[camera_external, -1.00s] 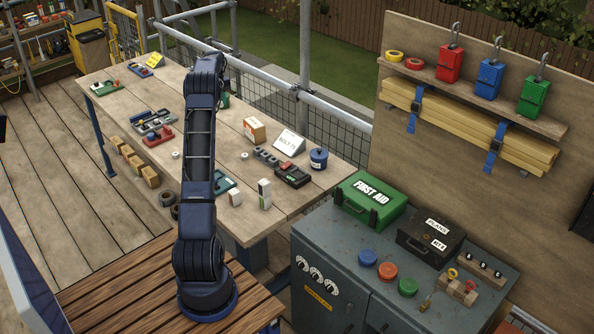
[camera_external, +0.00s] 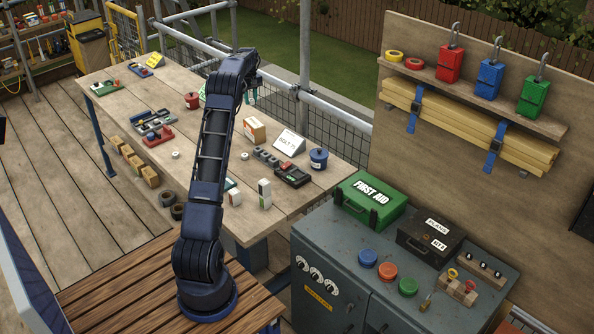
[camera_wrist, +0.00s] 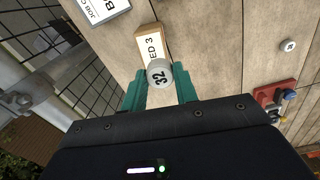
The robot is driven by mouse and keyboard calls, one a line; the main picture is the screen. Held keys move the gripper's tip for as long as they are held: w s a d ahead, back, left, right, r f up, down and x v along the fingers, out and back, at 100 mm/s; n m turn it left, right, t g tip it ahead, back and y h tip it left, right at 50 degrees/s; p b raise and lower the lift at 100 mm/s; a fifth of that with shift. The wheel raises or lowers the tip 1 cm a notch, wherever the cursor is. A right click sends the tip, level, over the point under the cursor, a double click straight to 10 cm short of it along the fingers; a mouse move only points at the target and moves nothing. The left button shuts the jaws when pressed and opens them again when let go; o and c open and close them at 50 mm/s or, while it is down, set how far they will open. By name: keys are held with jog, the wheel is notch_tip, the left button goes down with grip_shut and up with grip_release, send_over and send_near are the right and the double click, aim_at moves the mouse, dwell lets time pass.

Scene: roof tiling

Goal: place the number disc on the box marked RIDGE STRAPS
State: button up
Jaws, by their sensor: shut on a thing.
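The number disc (camera_wrist: 158,73), pale with a dark "32", is held between the teal fingers of my gripper (camera_wrist: 160,78) in the wrist view. My gripper (camera_external: 252,97) is above the back of the workbench in the external view, partly hidden by my arm; the disc cannot be made out there. A tan box (camera_wrist: 153,45) with a white label, partly read as "ED 3", lies beyond the disc in the wrist view. It seems to be the tan box (camera_external: 254,129) on the bench. I cannot read RIDGE STRAPS on any box.
A sign marked BOLT 75 (camera_external: 289,142) stands right of the tan box. A blue pot (camera_external: 318,158) and a black-and-red device (camera_external: 292,176) are near the bench's right end. A second pale disc (camera_wrist: 289,46) lies on the bench. Mesh railing (camera_external: 340,130) runs behind.

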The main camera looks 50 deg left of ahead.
aim_at(253, 127)
notch_tip(253, 127, down, 12)
jog(key=shift+f, duration=0.25)
dwell(0.4)
jog(key=shift+f, duration=0.15)
jog(key=o, duration=0.9)
jog(key=shift+o, duration=0.2)
notch_tip(253, 127, up, 12)
jog(key=shift+s+r, duration=0.1)
jog(key=shift+r, duration=0.05)
